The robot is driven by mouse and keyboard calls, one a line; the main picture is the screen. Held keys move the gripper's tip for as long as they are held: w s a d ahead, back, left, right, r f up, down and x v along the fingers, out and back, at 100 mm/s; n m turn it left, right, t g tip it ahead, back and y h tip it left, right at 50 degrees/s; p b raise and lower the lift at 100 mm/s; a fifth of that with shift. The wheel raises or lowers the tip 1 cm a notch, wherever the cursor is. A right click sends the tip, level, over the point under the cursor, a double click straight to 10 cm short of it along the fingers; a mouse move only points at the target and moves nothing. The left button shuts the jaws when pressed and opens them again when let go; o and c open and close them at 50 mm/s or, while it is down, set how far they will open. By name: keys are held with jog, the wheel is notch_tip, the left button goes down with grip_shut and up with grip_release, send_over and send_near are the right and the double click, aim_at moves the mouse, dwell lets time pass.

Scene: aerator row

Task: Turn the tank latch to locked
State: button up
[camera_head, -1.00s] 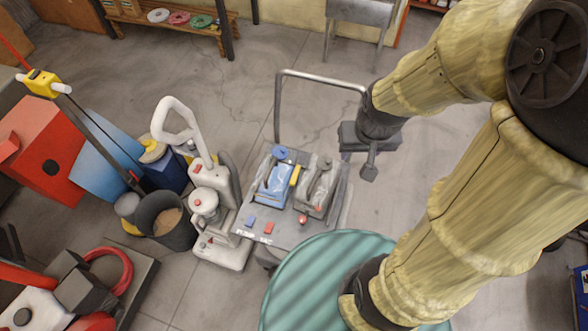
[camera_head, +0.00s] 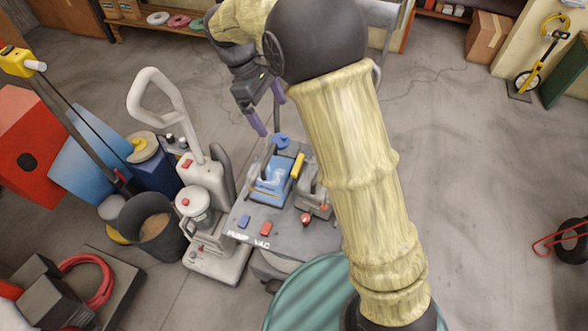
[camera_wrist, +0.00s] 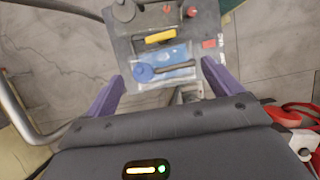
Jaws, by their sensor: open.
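A grey machine deck marked PUMP and VAC (camera_head: 285,225) carries a clear-and-blue tank (camera_head: 271,187). A yellow bar (camera_head: 298,165) at the tank's side looks like the latch; I cannot tell its setting. A blue knob (camera_head: 282,141) sits at the tank's far end. In the wrist view the yellow bar (camera_wrist: 160,37) lies just beyond the blue tank (camera_wrist: 172,55), and the blue knob (camera_wrist: 144,72) is nearer. My gripper (camera_head: 268,112) is open and empty, with purple fingers above the deck's far end. In the wrist view its fingers (camera_wrist: 162,73) frame the tank, apart from it.
A grey tank (camera_head: 311,192) with a red knob stands beside the blue one. Blue and red switches (camera_head: 265,228) are on the near deck. A white upright cleaner (camera_head: 205,195) and a dark bucket (camera_head: 155,225) stand left. A green ribbed lid (camera_head: 300,290) is in front.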

aim_at(297, 163)
jog(key=shift+a, duration=0.35)
jog(key=shift+f, duration=0.1)
jog(key=x, duration=1.7)
jog(key=shift+d+f, duration=0.15)
jog(key=shift+d, duration=0.1)
jog(key=c, duration=1)
jog(key=shift+w, duration=0.1)
